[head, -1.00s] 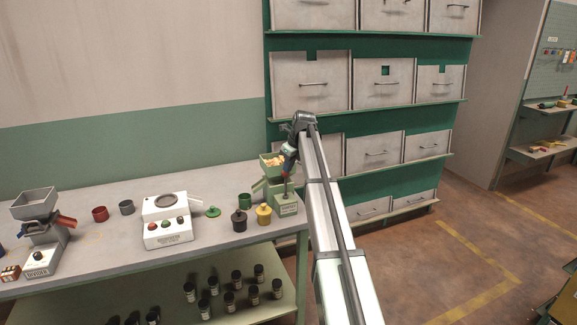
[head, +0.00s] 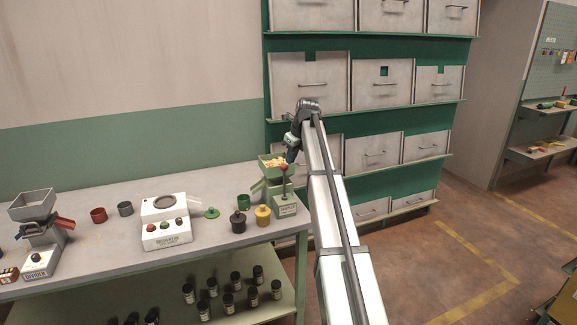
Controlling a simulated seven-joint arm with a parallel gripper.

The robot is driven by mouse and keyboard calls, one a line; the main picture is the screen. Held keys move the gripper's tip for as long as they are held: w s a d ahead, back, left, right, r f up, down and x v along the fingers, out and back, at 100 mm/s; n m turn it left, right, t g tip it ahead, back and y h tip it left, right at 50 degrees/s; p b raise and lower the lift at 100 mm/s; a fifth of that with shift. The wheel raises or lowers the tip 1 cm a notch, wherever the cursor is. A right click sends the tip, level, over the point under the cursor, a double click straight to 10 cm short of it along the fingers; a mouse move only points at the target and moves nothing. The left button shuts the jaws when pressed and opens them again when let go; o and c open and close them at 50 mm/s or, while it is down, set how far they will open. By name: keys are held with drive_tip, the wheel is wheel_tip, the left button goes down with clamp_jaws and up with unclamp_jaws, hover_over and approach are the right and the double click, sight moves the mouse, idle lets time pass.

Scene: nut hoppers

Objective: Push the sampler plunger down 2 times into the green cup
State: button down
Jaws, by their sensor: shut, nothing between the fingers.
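The green sampler (head: 284,210) stands at the right end of the bench, with a hopper of pale nuts (head: 273,162) on top. Its plunger (head: 283,168) has a red knob, which stands up in front of the hopper. The green cup (head: 244,202) stands on the bench left of the sampler, by its spout; its contents cannot be made out. My gripper (head: 290,156) is shut and empty, pointing down just above the red knob and apart from it as far as I can see. My forearm passes to the right of the sampler.
A black jar (head: 238,222) and a yellow jar (head: 263,216) stand in front of the sampler. A green lid (head: 211,213) lies left of the cup. A white machine (head: 166,222), a red cup (head: 98,215) and a grey cup (head: 125,208) are further left. Drawers rise behind.

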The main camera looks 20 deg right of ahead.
drive_tip(key=v, duration=0.9)
drive_tip(key=shift+w, duration=0.1)
idle(0.6)
drive_tip(key=shift+w+d+r+n+g+y, duration=0.2)
drive_tip(key=shift+d+r+n, duration=0.1)
drive_tip(key=shift+r+n, duration=0.3)
drive_tip(key=shift+w+d+r+n+g+y, duration=0.15)
drive_tip(key=shift+w+d+r+n, duration=0.1)
drive_tip(key=shift+r+n, duration=0.3)
drive_tip(key=shift+w+d+r+n+g+y, duration=0.1)
drive_tip(key=shift+w+d+r+n+y, duration=0.15)
drive_tip(key=shift+r+n, duration=0.35)
drive_tip(key=shift+f, duration=0.15)
drive_tip(key=x, duration=1.4)
drive_tip(key=shift+d, duration=0.1)
